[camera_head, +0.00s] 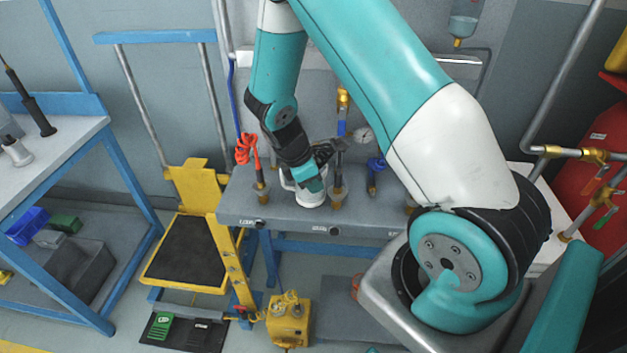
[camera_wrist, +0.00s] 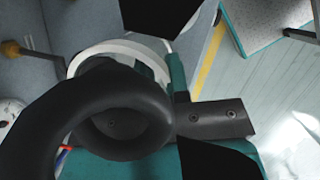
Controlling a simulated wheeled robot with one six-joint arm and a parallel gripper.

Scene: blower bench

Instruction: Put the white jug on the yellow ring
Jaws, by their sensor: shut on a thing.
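The white jug (camera_head: 311,199) is at the grey bench, near its front edge, among the upright fittings. My gripper (camera_head: 309,181) is shut on the jug from above and hides part of it. I cannot tell whether the jug rests on the bench top or hangs just above it. In the wrist view the jug's round white rim (camera_wrist: 118,47) shows behind dark parts that cover much of the picture. I cannot make out the yellow ring in either view; the jug or my arm may hide it.
The grey bench (camera_head: 285,211) carries a red coiled hose (camera_head: 246,148), a blue-handled fitting (camera_head: 376,170) and a gauge (camera_head: 364,136) close by. A yellow box (camera_head: 288,320) sits on the floor in front.

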